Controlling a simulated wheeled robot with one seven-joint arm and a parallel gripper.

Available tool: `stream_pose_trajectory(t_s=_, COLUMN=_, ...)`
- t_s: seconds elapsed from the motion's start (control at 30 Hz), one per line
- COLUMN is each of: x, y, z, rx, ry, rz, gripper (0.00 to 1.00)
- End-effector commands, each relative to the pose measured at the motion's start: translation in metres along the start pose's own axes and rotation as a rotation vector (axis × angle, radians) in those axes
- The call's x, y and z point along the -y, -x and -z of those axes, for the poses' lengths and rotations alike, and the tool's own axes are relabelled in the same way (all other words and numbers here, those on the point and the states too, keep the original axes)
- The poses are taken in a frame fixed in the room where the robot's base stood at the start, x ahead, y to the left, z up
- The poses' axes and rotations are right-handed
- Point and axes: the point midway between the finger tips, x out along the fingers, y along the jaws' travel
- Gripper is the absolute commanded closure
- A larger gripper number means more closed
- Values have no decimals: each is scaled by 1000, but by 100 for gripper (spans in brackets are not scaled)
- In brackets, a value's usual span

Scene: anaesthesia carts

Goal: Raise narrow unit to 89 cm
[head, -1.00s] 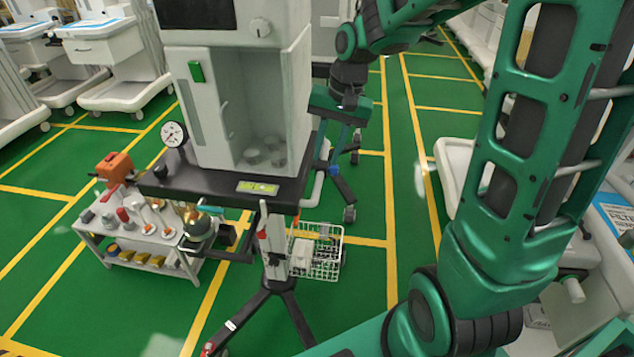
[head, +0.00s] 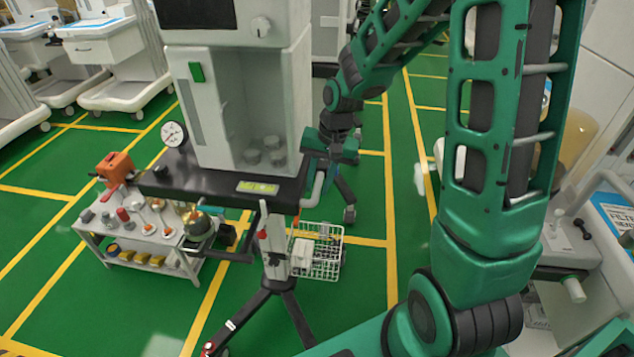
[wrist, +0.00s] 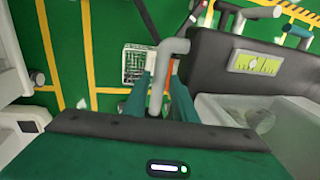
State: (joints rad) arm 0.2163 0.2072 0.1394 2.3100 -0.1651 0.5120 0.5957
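A bent grey handle (head: 318,187) sticks out at the shelf's right end. My gripper (head: 325,172) is at this handle. In the wrist view, the teal fingers of my gripper (wrist: 163,95) stand on either side of the handle (wrist: 166,62). Whether they press on it cannot be made out. The display's figures are too small to read.
A small trolley (head: 150,240) with several parts stands left of the column. A white wire basket (head: 322,262) hangs right of the column, and splayed black legs (head: 290,310) spread below. Other pale carts (head: 115,60) line the back left.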

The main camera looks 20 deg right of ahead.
Motion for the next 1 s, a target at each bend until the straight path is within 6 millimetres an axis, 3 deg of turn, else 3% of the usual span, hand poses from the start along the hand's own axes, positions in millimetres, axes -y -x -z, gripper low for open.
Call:
stream_pose_trajectory(t_s=0.13, x=0, y=0, z=0, rx=0, ry=0, rz=0, gripper=78)
stream_pose_trajectory(t_s=0.23, x=0, y=0, z=0, rx=0, ry=0, rz=0, gripper=100)
stream_pose_trajectory(t_s=0.43, x=1, y=4, z=1, rx=-2, ry=0, rz=2, gripper=100)
stream_pose_trajectory(t_s=0.73, x=9, y=39, z=1, rx=-5, ry=3, rz=4, gripper=100)
stream_pose_trajectory(t_s=1.0, x=10, y=41, z=1, rx=-3, ry=3, rz=4, gripper=100)
